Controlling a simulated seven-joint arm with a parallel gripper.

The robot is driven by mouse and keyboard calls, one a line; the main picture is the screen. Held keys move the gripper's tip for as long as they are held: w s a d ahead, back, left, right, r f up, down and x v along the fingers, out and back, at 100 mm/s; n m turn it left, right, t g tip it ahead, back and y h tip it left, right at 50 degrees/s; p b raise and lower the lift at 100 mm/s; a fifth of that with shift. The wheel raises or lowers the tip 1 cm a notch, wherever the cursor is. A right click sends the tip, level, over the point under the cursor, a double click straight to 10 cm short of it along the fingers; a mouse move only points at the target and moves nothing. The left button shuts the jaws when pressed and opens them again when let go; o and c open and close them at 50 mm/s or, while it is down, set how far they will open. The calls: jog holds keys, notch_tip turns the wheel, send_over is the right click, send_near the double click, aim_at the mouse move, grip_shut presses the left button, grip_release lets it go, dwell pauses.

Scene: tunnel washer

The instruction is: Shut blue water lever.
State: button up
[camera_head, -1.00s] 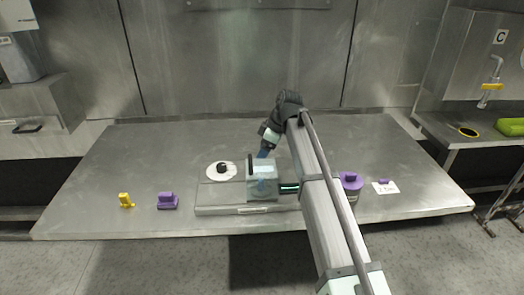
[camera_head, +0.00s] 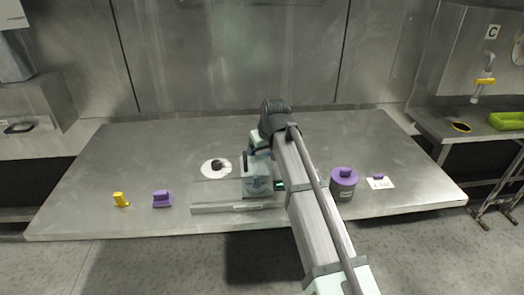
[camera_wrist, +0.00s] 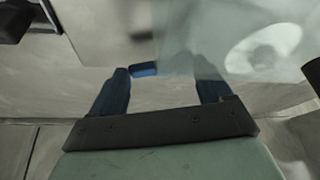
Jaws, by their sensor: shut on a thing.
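The washer (camera_head: 230,207) is a low grey metal unit with a pale see-through housing (camera_head: 257,186) at the middle of the table. My gripper (camera_head: 256,156) is low behind this housing, and its fingertips are mostly hidden there. In the wrist view, the two blue fingers of my gripper (camera_wrist: 165,80) stand apart. A small blue piece, seemingly the blue water lever (camera_wrist: 144,69), shows at the left fingertip. My gripper is shut on it, though the contact itself is not clear. The lever cannot be made out surely in the head view.
A white disc with a black knob (camera_head: 216,167) lies left of the housing. A purple block (camera_head: 162,199) and a yellow piece (camera_head: 121,199) stand further left. A purple-topped canister (camera_head: 343,184) and a white card (camera_head: 380,183) are on the right. The table's back left is clear.

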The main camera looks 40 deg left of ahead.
jog(key=shift+s+d+m+t+h, duration=0.2)
jog(key=shift+m+t, duration=0.1)
jog(key=shift+m, duration=0.65)
jog(key=shift+s+d+m+t+h, duration=0.1)
jog(key=shift+s+m+t+h, duration=0.15)
jog(key=shift+m, duration=0.7)
jog(key=o, duration=1)
jog(key=shift+r, duration=0.1)
jog(key=v, duration=1.3)
jog(key=shift+s+r, duration=0.15)
jog(key=shift+r, duration=0.15)
